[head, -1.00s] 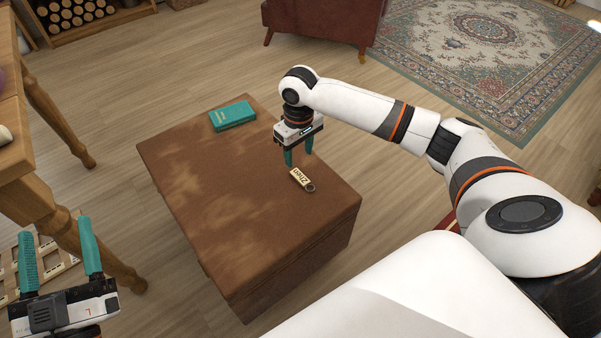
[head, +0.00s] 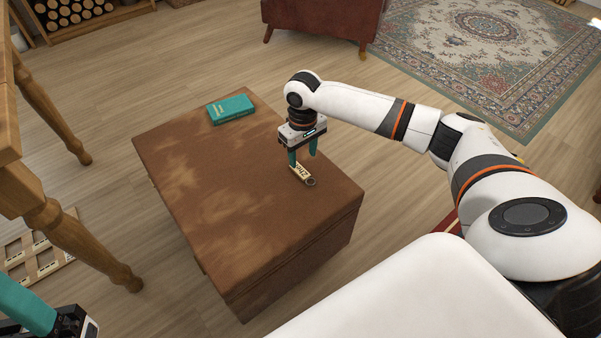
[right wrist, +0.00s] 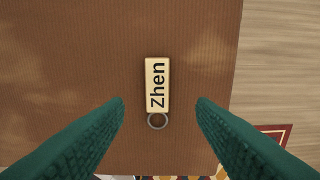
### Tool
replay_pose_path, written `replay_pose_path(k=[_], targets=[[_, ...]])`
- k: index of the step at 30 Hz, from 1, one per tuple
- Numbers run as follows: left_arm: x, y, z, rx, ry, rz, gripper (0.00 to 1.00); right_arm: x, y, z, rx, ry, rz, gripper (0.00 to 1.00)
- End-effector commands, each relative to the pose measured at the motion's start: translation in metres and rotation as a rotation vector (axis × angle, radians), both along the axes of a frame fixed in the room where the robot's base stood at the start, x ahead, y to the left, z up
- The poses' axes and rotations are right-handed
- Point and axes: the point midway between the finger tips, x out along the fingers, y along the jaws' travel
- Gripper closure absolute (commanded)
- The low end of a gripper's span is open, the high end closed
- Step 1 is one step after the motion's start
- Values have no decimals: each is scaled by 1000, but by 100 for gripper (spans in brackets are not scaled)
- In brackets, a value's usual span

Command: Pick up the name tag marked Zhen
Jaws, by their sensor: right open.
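The name tag marked Zhen (head: 300,172) is a small pale wooden tag with a metal ring, lying on the brown leather-like box (head: 240,220). In the right wrist view the tag (right wrist: 157,85) lies with its ring toward the fingers. My right gripper (head: 303,160) is open and points down above the tag, partly covering it in the head view. Its two teal fingers (right wrist: 160,108) stand to either side of the ring end in the wrist view, touching nothing. My left gripper is only partly in view at the lower left; its fingertips are mostly cut off.
A teal book (head: 231,109) lies at the far corner of the box. A wooden table (head: 40,205) stands at the left, with a wooden rack (head: 40,255) on the floor beneath. A red armchair (head: 320,22) and patterned rug (head: 480,50) are behind. The box top is otherwise clear.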

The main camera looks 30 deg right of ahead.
Motion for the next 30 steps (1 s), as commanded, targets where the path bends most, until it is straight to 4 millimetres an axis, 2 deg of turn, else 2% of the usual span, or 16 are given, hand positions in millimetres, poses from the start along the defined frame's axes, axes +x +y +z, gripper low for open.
replay_pose_path(k=[5,9,12,20,29,30], targets=[[-4,1,-11,-9,-26,-2,36,1,2,-16,1,0,1,49],[-6,1,-30,-12,-35,-2,36,3,4,-39,1,1,1,49],[-4,1,-31,-10,-46,-2,36,3,3,-51,0,0,0,49],[-3,0,-28,-8,-48,-2,36,3,3,-52,0,0,1,49],[-3,1,-28,-8,-47,-2,36,3,3,-52,0,-1,1,97],[-3,1,-28,-8,-46,-2,36,3,3,-52,0,-1,1,97]])
